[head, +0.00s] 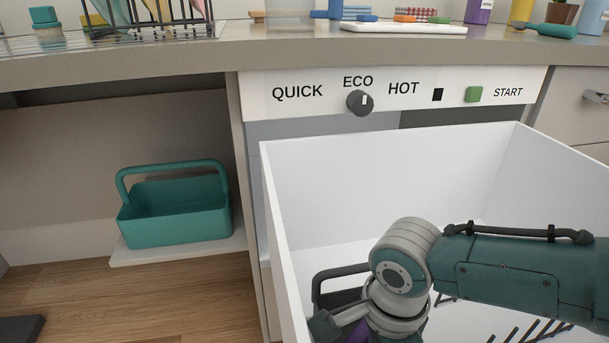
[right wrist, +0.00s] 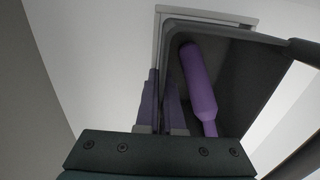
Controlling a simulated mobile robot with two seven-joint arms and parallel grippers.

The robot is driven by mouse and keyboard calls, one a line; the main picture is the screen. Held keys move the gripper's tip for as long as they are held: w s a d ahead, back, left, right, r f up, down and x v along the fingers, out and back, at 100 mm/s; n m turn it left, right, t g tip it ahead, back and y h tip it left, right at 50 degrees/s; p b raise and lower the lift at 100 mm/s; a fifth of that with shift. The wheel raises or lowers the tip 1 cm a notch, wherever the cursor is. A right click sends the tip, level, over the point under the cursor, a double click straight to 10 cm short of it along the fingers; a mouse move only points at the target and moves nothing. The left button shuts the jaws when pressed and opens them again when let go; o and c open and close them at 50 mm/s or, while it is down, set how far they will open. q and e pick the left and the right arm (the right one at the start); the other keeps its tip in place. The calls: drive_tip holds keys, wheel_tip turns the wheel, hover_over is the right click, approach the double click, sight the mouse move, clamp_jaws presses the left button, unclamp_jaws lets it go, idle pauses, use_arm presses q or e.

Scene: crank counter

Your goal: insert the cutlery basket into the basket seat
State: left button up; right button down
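The dark grey cutlery basket (right wrist: 240,75) has a purple utensil (right wrist: 200,85) in it. In the head view only part of the basket, with its handle (head: 338,270), shows low in the white drawer, behind my right arm. My right gripper (right wrist: 161,95) has its fingers close together on either side of the basket's wall, shut on it. A white rim, apparently the basket seat (right wrist: 215,14), shows along the basket's far edge. Whether the basket is fully down in it I cannot tell. My left gripper is not in view.
White drawer walls (head: 390,170) surround my right arm. Dark rack tines (head: 530,332) stand in the drawer at lower right. A teal caddy (head: 175,213) sits on a low shelf at left. The counter edge (head: 400,53) and control panel (head: 420,94) are behind the drawer.

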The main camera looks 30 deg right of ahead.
drive_tip(key=c, duration=1)
unclamp_jaws()
